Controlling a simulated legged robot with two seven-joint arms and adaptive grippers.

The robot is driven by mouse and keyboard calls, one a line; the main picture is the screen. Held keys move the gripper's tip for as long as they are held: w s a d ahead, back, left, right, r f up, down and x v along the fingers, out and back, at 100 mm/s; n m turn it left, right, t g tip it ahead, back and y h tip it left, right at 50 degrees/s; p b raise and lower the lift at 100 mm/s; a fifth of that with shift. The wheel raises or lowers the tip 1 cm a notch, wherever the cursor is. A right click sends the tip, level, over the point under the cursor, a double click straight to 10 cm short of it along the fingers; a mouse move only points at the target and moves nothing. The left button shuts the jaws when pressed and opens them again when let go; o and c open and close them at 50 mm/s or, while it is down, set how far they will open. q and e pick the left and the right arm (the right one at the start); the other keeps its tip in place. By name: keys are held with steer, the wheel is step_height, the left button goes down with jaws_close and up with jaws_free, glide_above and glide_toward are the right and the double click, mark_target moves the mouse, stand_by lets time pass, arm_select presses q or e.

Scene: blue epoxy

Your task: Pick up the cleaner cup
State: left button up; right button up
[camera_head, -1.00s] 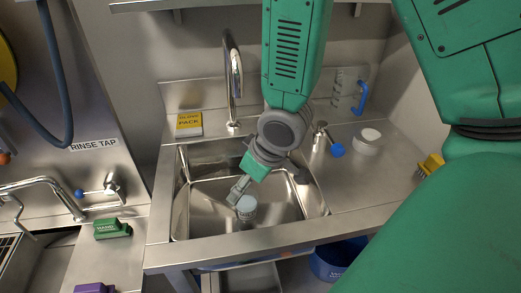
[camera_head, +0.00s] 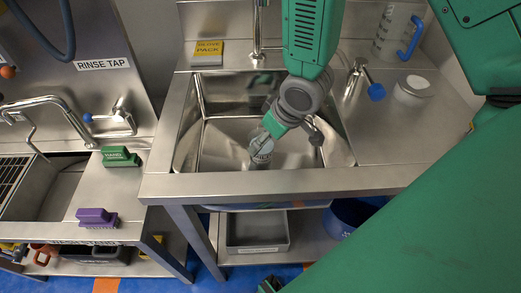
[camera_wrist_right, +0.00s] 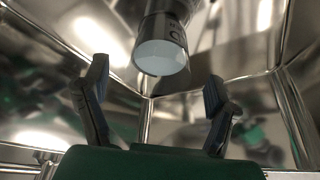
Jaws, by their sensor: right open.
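The cleaner cup (camera_head: 261,148), a small grey cylinder with dark print, is inside the steel sink (camera_head: 215,145). In the right wrist view the cup (camera_wrist_right: 163,55) shows its pale round end, just beyond and between the fingertips. My right gripper (camera_wrist_right: 157,78) is open, one finger to each side of the cup's line, with nothing held. In the head view my right gripper (camera_head: 268,133) is over the sink, close to the cup, and partly hides it. Whether a finger touches the cup cannot be told. My left gripper is not in view.
The sink walls and front edge (camera_head: 300,181) surround the gripper closely. A faucet (camera_head: 258,40) stands behind. A soap pump (camera_head: 355,80), a white round tub (camera_head: 412,88) and a clear jug (camera_head: 395,35) are on the right counter. Green (camera_head: 120,156) and purple (camera_head: 97,216) brushes lie left.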

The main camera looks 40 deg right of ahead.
steer(key=b+x, duration=0.1)
steer(key=x, duration=0.4)
steer(key=shift+w+f, duration=0.2)
steer(key=shift+f, duration=0.15)
steer(key=shift+a+r, duration=0.1)
steer(key=shift+c, duration=0.4)
steer(key=c, duration=1.5)
